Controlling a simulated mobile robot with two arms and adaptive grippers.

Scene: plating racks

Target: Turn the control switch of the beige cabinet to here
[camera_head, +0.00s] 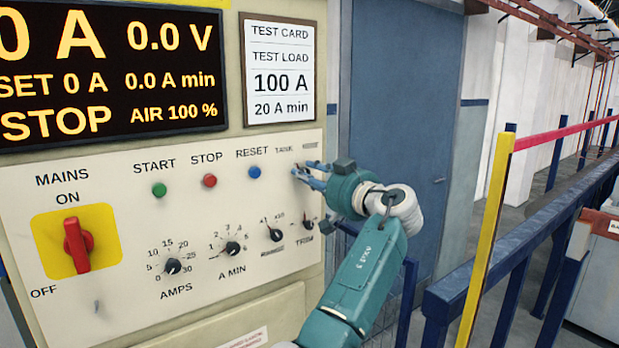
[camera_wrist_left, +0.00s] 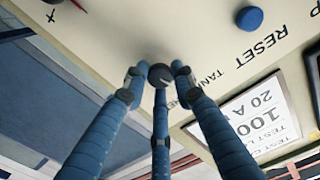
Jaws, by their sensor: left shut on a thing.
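The beige cabinet (camera_head: 180,256) fills the left of the head view. Its control switch is a small dark round knob with a pale pointer line, seen in the left wrist view (camera_wrist_left: 160,74) beside the word TANK. In the head view this knob is mostly hidden behind my fingers, under the TANK label and a second label too blurred to read. My left gripper (camera_head: 302,172) has its three blue fingers shut around the knob, and their tips also show in the left wrist view (camera_wrist_left: 158,82). The pointer's exact setting is hard to tell. My right gripper is not in view.
A blue RESET button (camera_head: 254,172) sits just left of my fingers. A small black knob (camera_head: 308,226) lies below them, near my wrist. The red MAINS switch (camera_head: 77,245) is far left. A blue and yellow railing (camera_head: 480,255) stands to the right.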

